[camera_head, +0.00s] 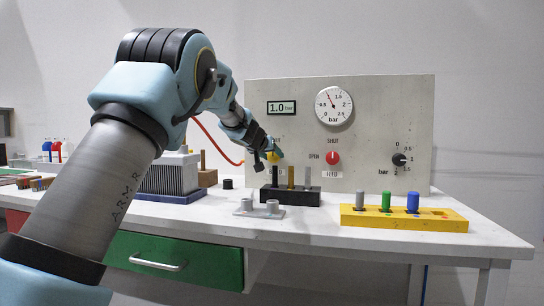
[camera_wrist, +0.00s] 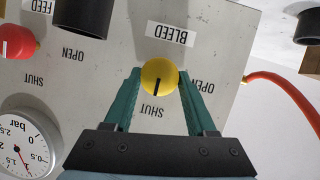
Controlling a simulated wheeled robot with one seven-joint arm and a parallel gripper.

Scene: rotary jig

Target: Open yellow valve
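The panel (camera_head: 386,110) also carries a red FEED knob (camera_head: 333,158), a black bar selector (camera_head: 399,160), a pressure gauge (camera_head: 334,100) and a 1.0 bar display (camera_head: 281,107). A black block (camera_head: 291,197) with pegs and a yellow rack (camera_head: 446,217) stand in front. A red hose (camera_wrist: 288,98) runs nearby.

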